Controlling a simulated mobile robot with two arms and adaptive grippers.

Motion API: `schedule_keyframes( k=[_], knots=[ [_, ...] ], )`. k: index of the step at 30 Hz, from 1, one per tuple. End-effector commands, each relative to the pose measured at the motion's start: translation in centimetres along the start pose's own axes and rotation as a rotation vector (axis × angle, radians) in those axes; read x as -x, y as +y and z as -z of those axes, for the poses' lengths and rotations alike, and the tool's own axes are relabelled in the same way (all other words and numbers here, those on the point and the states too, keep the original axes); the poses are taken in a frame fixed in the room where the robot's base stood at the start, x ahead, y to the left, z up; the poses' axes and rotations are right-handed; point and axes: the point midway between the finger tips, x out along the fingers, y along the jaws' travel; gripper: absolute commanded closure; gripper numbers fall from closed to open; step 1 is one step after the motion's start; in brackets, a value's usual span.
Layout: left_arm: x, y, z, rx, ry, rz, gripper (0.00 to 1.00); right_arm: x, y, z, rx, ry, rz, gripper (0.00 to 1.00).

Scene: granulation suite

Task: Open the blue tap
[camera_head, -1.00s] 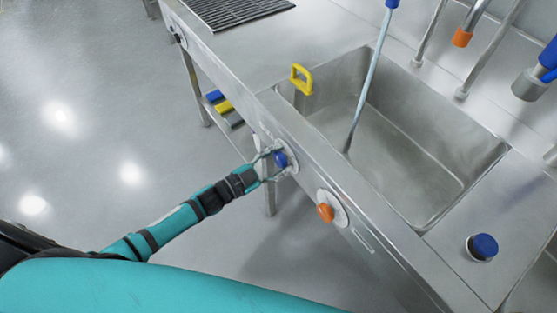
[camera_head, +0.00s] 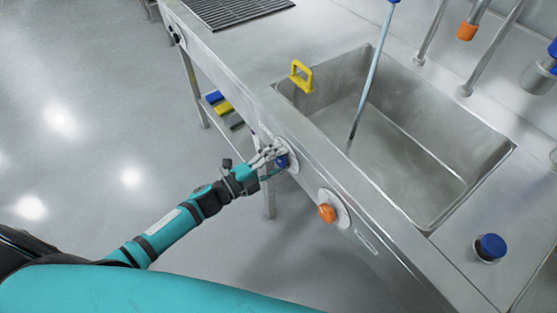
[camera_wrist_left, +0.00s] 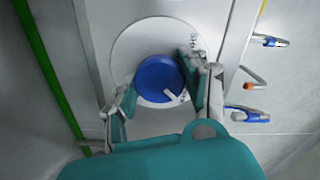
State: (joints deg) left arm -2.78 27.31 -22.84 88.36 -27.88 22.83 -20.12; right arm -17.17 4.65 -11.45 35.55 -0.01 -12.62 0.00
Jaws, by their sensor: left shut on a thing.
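The blue tap (camera_head: 282,161) is a round knob on a pale disc on the front panel of the steel sink unit. In the left wrist view the blue knob (camera_wrist_left: 159,78) fills the middle, with a white mark at its lower right. My left gripper (camera_head: 272,161) is shut on the knob, one finger on each side; the fingers also show in the left wrist view (camera_wrist_left: 160,92). In the head view the fingers partly cover the knob. My right gripper is not in view.
An orange knob (camera_head: 327,212) sits on the same panel to the right. The sink basin (camera_head: 420,150) lies behind, with a yellow handle (camera_head: 301,76) at its rim. A blue-capped round item (camera_head: 490,247) is on the worktop at the right. Open floor (camera_head: 90,120) lies left.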

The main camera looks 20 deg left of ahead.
Motion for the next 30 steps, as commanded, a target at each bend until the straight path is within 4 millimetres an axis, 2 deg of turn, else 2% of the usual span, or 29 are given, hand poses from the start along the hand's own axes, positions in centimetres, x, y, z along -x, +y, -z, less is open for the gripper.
schedule_keyframes(
  k=[19, 20, 21, 25, 30],
  knots=[
    [0.06, 0.16, 0.02, -0.047, 0.000, -0.003, 0.86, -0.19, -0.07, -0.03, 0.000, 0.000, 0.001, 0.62],
    [0.06, 0.16, 0.02, -0.047, 0.000, -0.003, 0.50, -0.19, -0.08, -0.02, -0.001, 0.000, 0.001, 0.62],
    [0.05, 0.16, 0.02, -0.047, 0.000, -0.003, 0.45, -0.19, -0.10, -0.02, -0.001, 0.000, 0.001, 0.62],
    [0.04, 0.11, 0.01, -0.046, 0.000, -0.002, 0.29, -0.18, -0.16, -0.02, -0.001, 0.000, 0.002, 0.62],
    [0.02, 0.06, 0.01, -0.045, 0.000, -0.001, 0.29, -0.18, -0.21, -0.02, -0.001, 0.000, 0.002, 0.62]
  ],
)
